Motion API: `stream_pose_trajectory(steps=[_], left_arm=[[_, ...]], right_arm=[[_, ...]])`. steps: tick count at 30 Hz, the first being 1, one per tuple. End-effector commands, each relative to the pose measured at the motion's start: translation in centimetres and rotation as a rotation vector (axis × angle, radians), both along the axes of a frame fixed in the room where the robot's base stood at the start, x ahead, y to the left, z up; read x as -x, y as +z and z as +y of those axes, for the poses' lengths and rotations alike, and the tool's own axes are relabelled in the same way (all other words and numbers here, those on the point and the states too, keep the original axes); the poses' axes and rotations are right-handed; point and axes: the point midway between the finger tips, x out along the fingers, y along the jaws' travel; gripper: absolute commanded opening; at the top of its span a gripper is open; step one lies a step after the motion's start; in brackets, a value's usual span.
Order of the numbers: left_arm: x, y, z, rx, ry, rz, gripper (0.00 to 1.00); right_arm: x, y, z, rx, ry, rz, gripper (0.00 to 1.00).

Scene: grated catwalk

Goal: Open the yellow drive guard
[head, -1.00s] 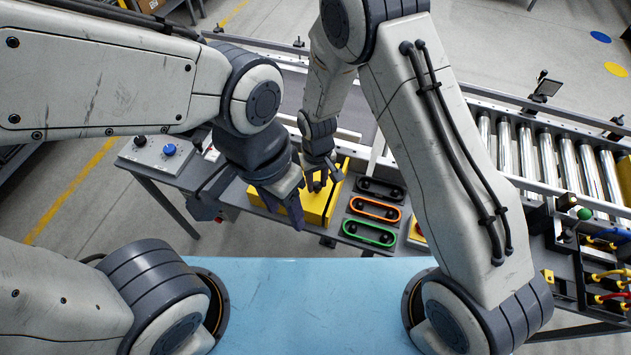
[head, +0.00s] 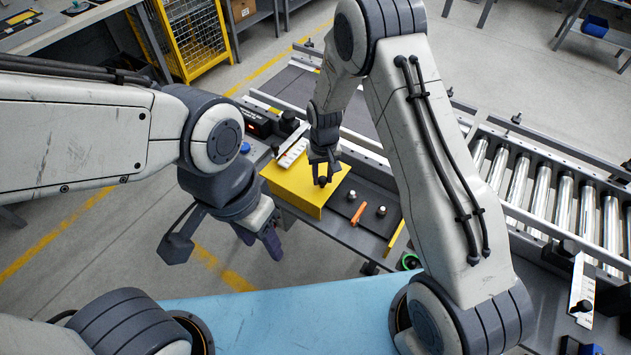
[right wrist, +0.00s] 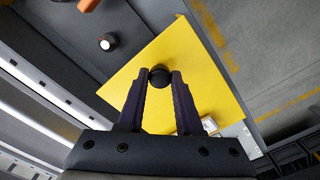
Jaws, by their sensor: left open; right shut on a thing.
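The yellow drive guard (head: 292,190) is a flat-topped yellow box on the dark bench beside the conveyor. In the right wrist view its yellow top (right wrist: 205,95) fills the middle, with a round black knob (right wrist: 160,76) near one edge. My right gripper (head: 322,180) is over the guard's right part, and in the right wrist view its fingers (right wrist: 160,84) are shut on the knob. I cannot tell whether the guard is lifted. My left gripper (head: 225,235) is open and empty, left of the guard and apart from it.
Right of the guard are two metal-topped pegs (head: 381,211) and an orange piece (head: 358,213). Conveyor rollers (head: 520,190) run at right. A yellow mesh cage (head: 190,40) stands behind. Floor at left is open.

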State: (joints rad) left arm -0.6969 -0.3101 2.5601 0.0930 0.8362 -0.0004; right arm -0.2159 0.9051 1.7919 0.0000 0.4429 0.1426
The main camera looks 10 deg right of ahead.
Motion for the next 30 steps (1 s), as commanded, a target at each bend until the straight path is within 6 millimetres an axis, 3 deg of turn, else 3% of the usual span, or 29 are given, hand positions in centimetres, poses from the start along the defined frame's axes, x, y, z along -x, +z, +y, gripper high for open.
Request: stream_pose_trajectory(steps=[10, 11, 12, 13, 23, 30], left_arm=[[0.0, 0.0, 0.0, 0.000, 0.000, 0.000, 0.50], [0.0, 0.0, 0.0, 0.000, 0.000, 0.000, 0.50], [0.0, 0.0, 0.0, 0.000, 0.000, 0.000, 0.50], [0.0, 0.0, 0.0, 0.000, 0.000, 0.000, 0.50], [0.0, 0.0, 0.0, 0.000, 0.000, 0.000, 0.50], [0.0, -0.7, 0.0, 0.000, 0.000, 0.000, 0.50]], right_arm=[[0.1, 0.0, -0.1, 0.000, -0.005, 0.005, 0.00], [0.1, 0.0, -0.1, 0.000, -0.004, 0.005, 0.42], [0.1, 0.0, -0.1, 0.000, -0.004, 0.005, 0.57], [0.1, 0.0, -0.1, 0.000, -0.004, 0.005, 0.64], [0.0, 0.2, -0.1, 0.000, -0.003, 0.002, 0.64], [-0.1, 3.4, -0.1, -0.001, -0.003, -0.003, 0.64]])
